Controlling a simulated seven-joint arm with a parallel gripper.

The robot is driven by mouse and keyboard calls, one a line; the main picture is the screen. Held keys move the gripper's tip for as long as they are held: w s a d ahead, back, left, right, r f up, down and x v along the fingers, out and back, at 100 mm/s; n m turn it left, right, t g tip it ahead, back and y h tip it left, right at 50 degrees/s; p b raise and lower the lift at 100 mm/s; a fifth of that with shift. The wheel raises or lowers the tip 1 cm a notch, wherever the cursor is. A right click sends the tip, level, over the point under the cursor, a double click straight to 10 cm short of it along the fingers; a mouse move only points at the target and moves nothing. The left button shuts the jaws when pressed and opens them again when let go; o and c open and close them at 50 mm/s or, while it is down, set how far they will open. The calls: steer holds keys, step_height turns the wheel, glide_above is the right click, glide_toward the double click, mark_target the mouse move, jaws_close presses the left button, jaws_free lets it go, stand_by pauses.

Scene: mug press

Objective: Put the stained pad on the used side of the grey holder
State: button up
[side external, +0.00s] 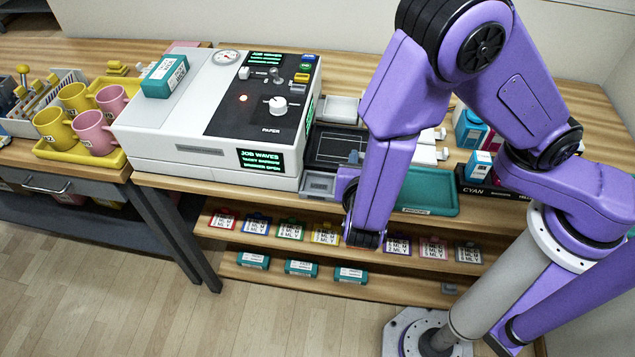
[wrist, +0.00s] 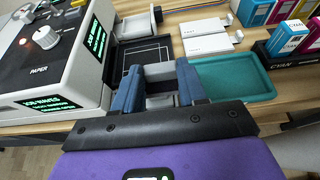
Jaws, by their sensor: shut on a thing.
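My gripper (wrist: 160,78) has its two blue fingers closed on a light grey piece (wrist: 158,71) between them. It may be the pad, but I cannot make out a stain. In the side external view my arm hides most of the gripper, with a blue finger showing at the front edge of the table. A grey tray (side external: 318,185), perhaps part of the grey holder, sits beside the press, just left of the gripper. Another grey tray (side external: 338,108) lies farther back; it also shows in the wrist view (wrist: 134,22). I cannot tell which side is the used one.
A black lined plate (side external: 335,148) lies between the grey trays. The white press (side external: 200,150) stands left. A teal tray (side external: 430,200) and white plates (wrist: 205,44) lie right, with ink boxes (side external: 470,130) beyond. Shelves below hold tagged cards (side external: 290,230).

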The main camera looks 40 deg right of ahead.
steer(key=w+a+f, duration=0.3)
steer(key=w, duration=0.2)
glide_above(317, 196)
steer(key=f, duration=0.4)
steer(key=shift+w+d+f, duration=0.25)
steer(key=shift+d+f, duration=0.1)
steer(key=shift+f, duration=0.05)
steer(key=shift+w+a+f, duration=0.1)
steer(key=shift+f, duration=1.6)
steer(key=shift+f, duration=0.15)
steer(key=o, duration=0.7)
steer(key=shift+o, duration=0.2)
